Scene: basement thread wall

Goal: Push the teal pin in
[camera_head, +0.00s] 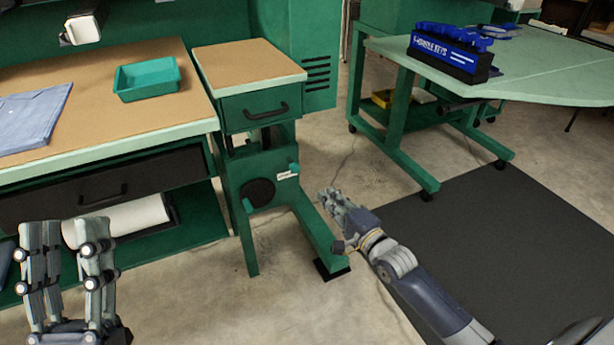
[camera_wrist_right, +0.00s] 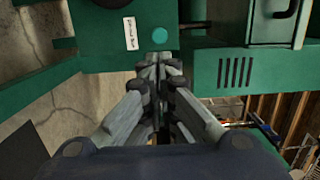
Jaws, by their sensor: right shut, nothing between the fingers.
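The teal pin (camera_head: 294,167) sticks out of the front of the green stand (camera_head: 236,172), by a small white label. In the right wrist view its round teal end (camera_wrist_right: 160,35) shows just beyond my fingertips, and a gap between them cannot be judged. My right gripper (camera_head: 335,199) is shut and empty, to the right of and below the pin in the head view; its closed fingers (camera_wrist_right: 158,68) point at the stand. My left gripper (camera_head: 70,232) is open and empty at the lower left, fingers up.
A workbench (camera_head: 160,134) with a teal tray (camera_head: 147,95) and folded blue cloth (camera_head: 30,118) stands at left. A green table (camera_head: 545,75) with a blue hex-key rack (camera_head: 450,52) stands at right. A black mat (camera_head: 500,235) covers the floor there.

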